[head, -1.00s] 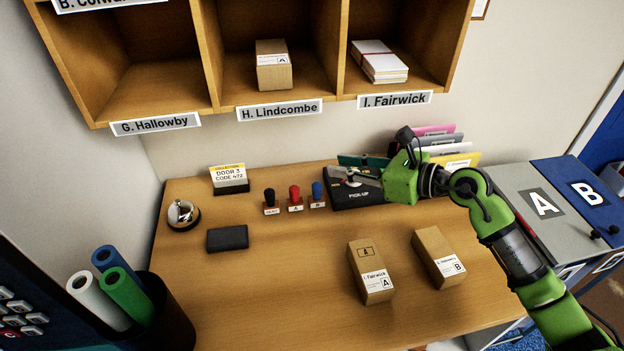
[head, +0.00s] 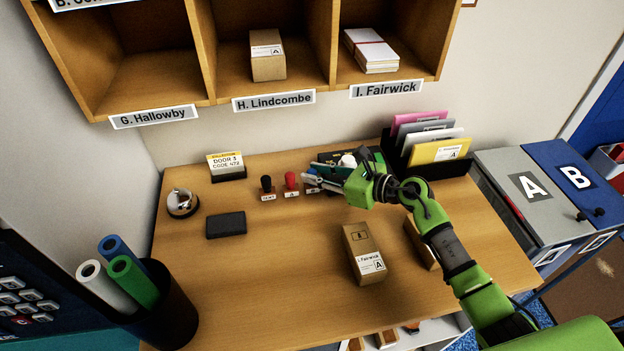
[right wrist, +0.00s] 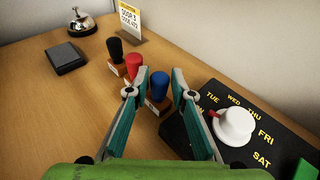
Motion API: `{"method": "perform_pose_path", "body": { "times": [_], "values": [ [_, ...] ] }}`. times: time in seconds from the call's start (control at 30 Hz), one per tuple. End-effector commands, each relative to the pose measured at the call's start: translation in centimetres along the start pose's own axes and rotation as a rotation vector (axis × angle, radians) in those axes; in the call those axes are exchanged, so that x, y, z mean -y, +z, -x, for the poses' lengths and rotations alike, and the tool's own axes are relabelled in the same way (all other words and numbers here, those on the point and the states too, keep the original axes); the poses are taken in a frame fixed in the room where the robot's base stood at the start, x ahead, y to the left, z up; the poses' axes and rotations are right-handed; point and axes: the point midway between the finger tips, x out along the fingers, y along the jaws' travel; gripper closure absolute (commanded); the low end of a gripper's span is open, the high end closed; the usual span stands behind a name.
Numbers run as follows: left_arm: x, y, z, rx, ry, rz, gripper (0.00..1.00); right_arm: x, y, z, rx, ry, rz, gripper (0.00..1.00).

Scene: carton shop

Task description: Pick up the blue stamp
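The blue stamp (right wrist: 158,88) stands upright on the desk in the right wrist view, between the two fingers of my right gripper (right wrist: 158,92). The fingers are apart, with open space on both sides of its handle. In the head view my right gripper (head: 318,180) covers most of the blue stamp. The red stamp (head: 291,181) stands just left of it and the black stamp (head: 266,184) left of that. My left gripper is not in either view.
A black pick-up board with a white knob (right wrist: 235,123) lies right of the stamps. A dark pad (head: 226,225), a bell (head: 182,203) and a code card (head: 226,164) are to the left. Boxes (head: 364,254) stand in front; a folder rack (head: 437,165) is behind.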

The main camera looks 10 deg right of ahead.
Motion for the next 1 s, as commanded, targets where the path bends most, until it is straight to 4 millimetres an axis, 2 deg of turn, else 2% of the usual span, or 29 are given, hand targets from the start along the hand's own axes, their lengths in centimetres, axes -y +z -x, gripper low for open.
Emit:
{"method": "perform_pose_path", "body": {
  "times": [0.13, 0.37, 0.47, 0.5, 1.0],
  "values": [
    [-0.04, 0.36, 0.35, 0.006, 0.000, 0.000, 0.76, 0.01, 0.06, -1.28, -0.001, 0.000, 0.001, 0.78],
    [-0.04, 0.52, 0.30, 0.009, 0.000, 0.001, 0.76, 0.02, -0.05, -1.43, -0.001, -0.001, 0.002, 0.78],
    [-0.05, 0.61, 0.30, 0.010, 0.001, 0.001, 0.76, 0.02, -0.05, -1.42, -0.001, -0.001, 0.002, 0.99],
    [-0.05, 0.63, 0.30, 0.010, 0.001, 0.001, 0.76, 0.02, -0.05, -1.41, -0.001, -0.001, 0.001, 1.00],
    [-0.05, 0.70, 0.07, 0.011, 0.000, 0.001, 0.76, 0.04, 0.58, -1.24, 0.001, 0.000, 0.004, 1.00]
  ]
}}
